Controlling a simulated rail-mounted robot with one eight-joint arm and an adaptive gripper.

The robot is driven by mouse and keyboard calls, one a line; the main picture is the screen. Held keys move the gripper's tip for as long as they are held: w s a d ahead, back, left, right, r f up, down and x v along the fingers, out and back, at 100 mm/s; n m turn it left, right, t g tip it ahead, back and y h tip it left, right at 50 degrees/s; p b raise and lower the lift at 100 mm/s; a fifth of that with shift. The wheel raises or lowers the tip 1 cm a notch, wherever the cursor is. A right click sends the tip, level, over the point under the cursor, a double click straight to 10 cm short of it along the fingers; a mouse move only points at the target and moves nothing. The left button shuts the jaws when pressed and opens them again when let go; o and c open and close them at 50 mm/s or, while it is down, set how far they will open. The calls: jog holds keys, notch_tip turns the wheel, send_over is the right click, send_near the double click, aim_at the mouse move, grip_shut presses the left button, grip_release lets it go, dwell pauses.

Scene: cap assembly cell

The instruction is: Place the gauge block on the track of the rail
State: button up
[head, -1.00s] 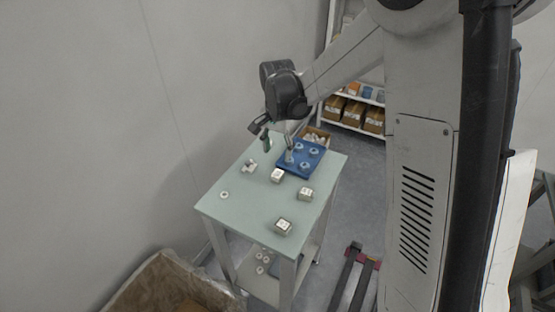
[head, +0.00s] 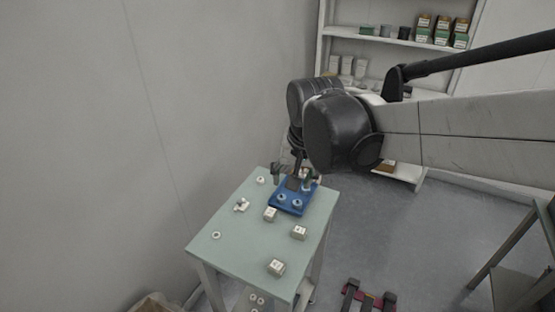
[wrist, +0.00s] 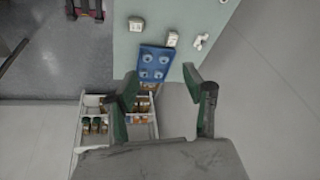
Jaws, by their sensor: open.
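Three small pale blocks stand on the table in the head view: one near the blue plate (head: 270,214), one to its right (head: 299,232) and one near the front corner (head: 277,267). I cannot tell which is the gauge block. A small white fitting (head: 242,205) lies left of the plate; it also shows in the wrist view (wrist: 200,41). I cannot make out a rail with a track for certain. My gripper (head: 295,174) is over the far end of the blue plate (head: 290,208). In the wrist view my gripper (wrist: 159,80) is open, with nothing between its fingers.
The pale green table (head: 235,245) has bare room at its front left. A white shelf (head: 345,48) stands behind. A dark and red frame (head: 369,298) is on the floor at the front.

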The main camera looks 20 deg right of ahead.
jog(key=s+d+r+n+t, duration=0.1)
jog(key=s+n+t, duration=0.2)
jog(key=s, duration=0.8)
jog(key=shift+s+n, duration=0.3)
jog(key=shift+n, duration=0.1)
jog(key=shift+s+d, duration=0.1)
jog(key=shift+s, duration=0.1)
jog(key=shift+c, duration=1.1)
